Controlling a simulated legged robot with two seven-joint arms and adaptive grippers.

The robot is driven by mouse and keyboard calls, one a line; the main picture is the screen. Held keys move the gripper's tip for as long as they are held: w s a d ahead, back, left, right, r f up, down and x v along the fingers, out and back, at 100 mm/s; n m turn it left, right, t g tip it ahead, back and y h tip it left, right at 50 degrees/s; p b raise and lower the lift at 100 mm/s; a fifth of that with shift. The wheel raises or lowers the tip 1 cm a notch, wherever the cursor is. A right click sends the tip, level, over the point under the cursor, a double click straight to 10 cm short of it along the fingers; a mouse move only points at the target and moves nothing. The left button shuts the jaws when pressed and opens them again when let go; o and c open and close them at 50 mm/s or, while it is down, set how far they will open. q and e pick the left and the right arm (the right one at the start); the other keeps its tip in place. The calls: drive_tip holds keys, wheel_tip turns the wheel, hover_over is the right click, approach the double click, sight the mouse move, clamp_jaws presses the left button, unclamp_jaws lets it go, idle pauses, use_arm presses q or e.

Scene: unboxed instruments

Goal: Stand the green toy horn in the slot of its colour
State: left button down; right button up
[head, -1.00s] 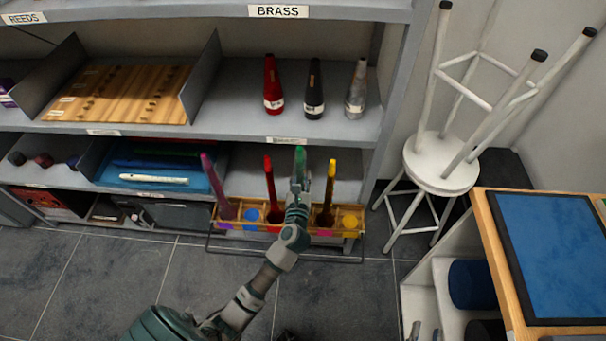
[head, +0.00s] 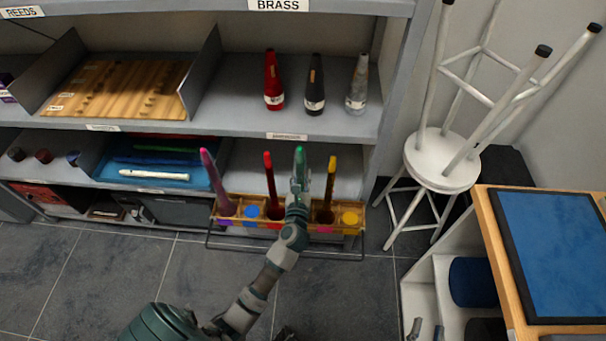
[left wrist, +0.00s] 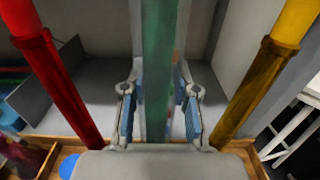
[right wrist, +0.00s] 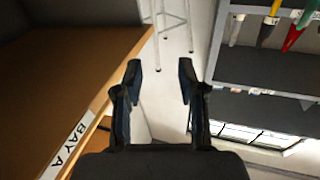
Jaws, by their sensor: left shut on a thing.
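The green toy horn (head: 299,160) is upright in the grip of my left gripper (head: 298,188), over the wooden rack (head: 237,220). In the left wrist view the horn (left wrist: 158,60) runs between the two finger pads, between a red horn (left wrist: 60,85) and a yellow horn (left wrist: 255,85) standing in the rack. My left gripper and arm hide the slot below the green horn, so its colour and whether the horn's base is in it cannot be told. My right gripper (right wrist: 160,82) is open and empty beside the wooden-edged table.
A purple horn (head: 213,180) stands at the rack's left end; slots with blue (head: 251,212) and yellow (head: 350,218) floors are empty. Shelf (head: 235,128) overhangs behind. A white stool (head: 440,172) and a table with a blue top (head: 560,250) are to the right.

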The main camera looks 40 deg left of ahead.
use_arm(q)
wheel_tip(320, 180, down, 2)
drive_tip(key=shift+b, duration=0.55)
drive_tip(key=shift+f, duration=0.25)
use_arm(e)
drive_tip(key=shift+s+a+r+t+y, duration=0.1)
drive_tip(key=shift+s+r+t+y, duration=0.1)
drive_tip(key=shift+r+t, duration=0.75)
drive_tip(key=shift+s+r+t+y, duration=0.2)
drive_tip(key=shift+r+t, duration=0.55)
drive_tip(key=shift+r, duration=0.25)
use_arm(q)
drive_tip(key=shift+f+b, duration=0.35)
drive_tip(key=shift+f, duration=0.05)
use_arm(e)
drive_tip(key=shift+f, duration=0.3)
use_arm(q)
drive_tip(key=c, duration=0.8)
unclamp_jaws()
drive_tip(key=v, duration=1.2)
drive_tip(key=shift+f, duration=0.1)
use_arm(e)
drive_tip(key=shift+f, duration=0.1)
